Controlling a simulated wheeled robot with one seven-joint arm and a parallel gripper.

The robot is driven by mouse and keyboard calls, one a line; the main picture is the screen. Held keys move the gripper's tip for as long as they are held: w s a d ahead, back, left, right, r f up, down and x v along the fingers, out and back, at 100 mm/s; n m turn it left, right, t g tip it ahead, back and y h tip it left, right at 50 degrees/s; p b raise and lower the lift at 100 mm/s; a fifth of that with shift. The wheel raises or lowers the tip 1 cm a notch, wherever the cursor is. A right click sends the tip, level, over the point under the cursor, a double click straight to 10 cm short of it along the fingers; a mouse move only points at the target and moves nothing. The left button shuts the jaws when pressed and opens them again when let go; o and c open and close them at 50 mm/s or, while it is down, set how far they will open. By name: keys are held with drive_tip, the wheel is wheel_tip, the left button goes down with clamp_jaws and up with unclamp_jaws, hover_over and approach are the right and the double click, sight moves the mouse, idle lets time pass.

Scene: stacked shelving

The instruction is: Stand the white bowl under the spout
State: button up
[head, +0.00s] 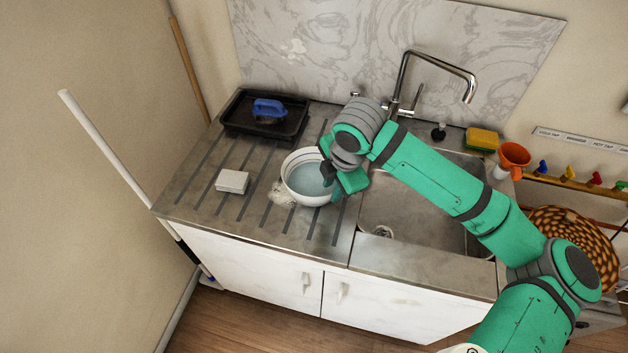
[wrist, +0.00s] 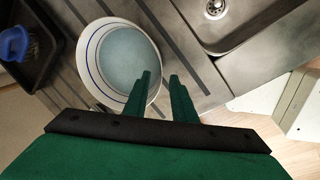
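The white bowl (head: 302,197) stands upright on the ribbed drainboard, left of the sink basin. In the wrist view, the bowl (wrist: 90,58) shows a thin blue line inside its wall and a blue-grey middle; I cannot tell whether that is water. My gripper (head: 331,174) is at the bowl's right side. In the wrist view, my gripper's fingers (wrist: 161,76) are apart, one over the inside of the bowl and one outside, with the rim between them and gaps visible. The spout (head: 468,92) of the tap arches over the sink basin (head: 405,210), right of the bowl.
A black tray (head: 233,126) with a blue-handled brush (head: 268,109) lies back left on the drainboard (head: 185,198). A small white block (head: 232,182) lies left of the bowl. A sponge (head: 483,138) and an orange funnel (head: 514,155) stand behind the sink's right. The basin looks empty.

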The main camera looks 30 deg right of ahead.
sight(330, 193)
drive_tip(key=shift+x, duration=2.6)
drive_tip(key=shift+a, duration=0.15)
clamp_jaws()
drive_tip(key=shift+r, duration=0.1)
